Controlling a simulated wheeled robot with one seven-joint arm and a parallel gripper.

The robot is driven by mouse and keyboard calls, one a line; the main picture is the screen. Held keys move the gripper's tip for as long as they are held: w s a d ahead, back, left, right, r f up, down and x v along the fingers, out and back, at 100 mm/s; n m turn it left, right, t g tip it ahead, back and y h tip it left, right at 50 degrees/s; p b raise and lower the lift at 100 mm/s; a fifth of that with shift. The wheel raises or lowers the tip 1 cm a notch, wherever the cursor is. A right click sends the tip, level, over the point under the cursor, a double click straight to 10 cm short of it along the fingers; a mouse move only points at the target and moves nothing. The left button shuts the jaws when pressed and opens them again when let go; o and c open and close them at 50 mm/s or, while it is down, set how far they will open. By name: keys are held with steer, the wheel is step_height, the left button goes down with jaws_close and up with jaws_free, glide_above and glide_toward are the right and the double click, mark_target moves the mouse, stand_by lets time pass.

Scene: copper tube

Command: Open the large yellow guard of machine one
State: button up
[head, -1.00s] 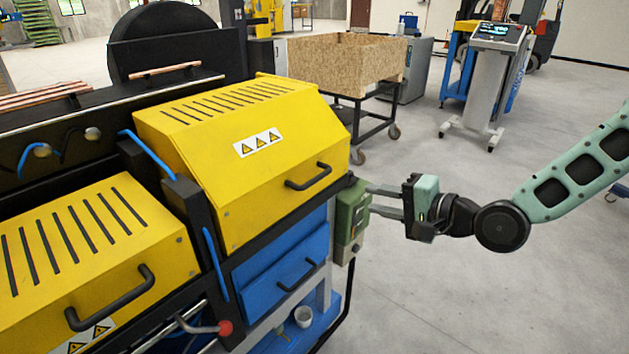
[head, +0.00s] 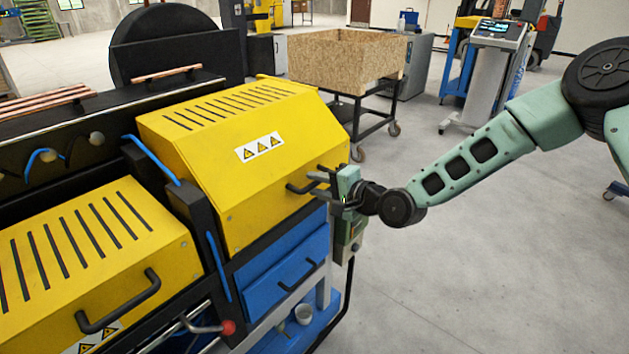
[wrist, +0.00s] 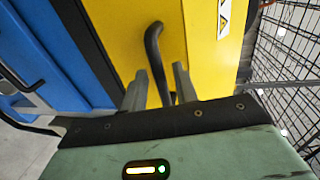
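The large yellow guard (head: 255,170) of the machine is down, with a slotted top, warning labels and a black bar handle (head: 293,189) on its front. My gripper (head: 318,184) is at the right end of that handle. In the wrist view, the two grey fingers of my gripper (wrist: 160,88) are apart. The black handle (wrist: 152,45) runs between them, in front of the yellow guard (wrist: 195,45). A gap shows between the fingers and the handle, and I cannot tell whether either finger touches it.
A second slotted yellow guard (head: 90,250) with its own handle is at the lower left. A wooden crate (head: 345,62) on a cart stands behind. Open floor lies to the right.

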steer(key=shift+w+a+f, duration=0.15)
steer(key=shift+w+a, duration=0.3)
steer(key=shift+a, duration=0.1)
